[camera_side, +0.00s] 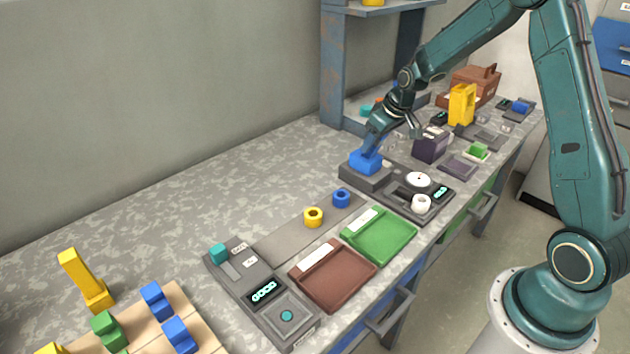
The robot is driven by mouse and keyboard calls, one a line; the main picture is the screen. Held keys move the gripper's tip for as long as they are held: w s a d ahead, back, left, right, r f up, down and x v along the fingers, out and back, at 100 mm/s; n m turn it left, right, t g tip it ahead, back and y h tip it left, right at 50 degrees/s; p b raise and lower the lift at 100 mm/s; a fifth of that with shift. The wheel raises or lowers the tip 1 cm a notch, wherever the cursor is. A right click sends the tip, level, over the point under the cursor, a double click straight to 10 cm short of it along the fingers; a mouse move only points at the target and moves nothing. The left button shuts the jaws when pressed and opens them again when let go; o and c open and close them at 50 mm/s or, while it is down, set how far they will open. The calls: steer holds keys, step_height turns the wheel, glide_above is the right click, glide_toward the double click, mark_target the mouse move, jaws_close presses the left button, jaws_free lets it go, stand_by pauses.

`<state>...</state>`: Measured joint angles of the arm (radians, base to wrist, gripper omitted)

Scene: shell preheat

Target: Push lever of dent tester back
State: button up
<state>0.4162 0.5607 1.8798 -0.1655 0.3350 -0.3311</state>
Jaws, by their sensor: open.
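The device that appears to be the dent tester is a dark grey base (388,198) at the middle right of the bench. It carries a blue block (366,162) at its back left, a round white dial (418,179), a white ring (421,203) and a lit display. My gripper (414,131) is above and behind this device, close to the blue block and right of it. It is open and small in the picture. My wrist overlaps the top of the blue block, so the lever's shape and any contact cannot be told.
A dark purple box (431,147) stands just right of my gripper, with a yellow block (461,104) beyond. A blue-grey shelf post (333,70) rises behind. A green tray (380,237) and a brown tray (333,276) lie in front. The bench's back left is clear.

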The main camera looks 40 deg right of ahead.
jaws_close()
steer(key=shift+w+g, duration=0.3)
stand_by(0.4)
steer(key=shift+w+r+g, duration=0.15)
steer(key=shift+w+g, duration=0.7)
steer(key=shift+g, duration=0.45)
steer(key=shift+w+g, duration=1.05)
steer(key=shift+g, duration=0.65)
steer(key=shift+w+f+g, duration=0.2)
steer(key=shift+g, duration=0.2)
jaws_free()
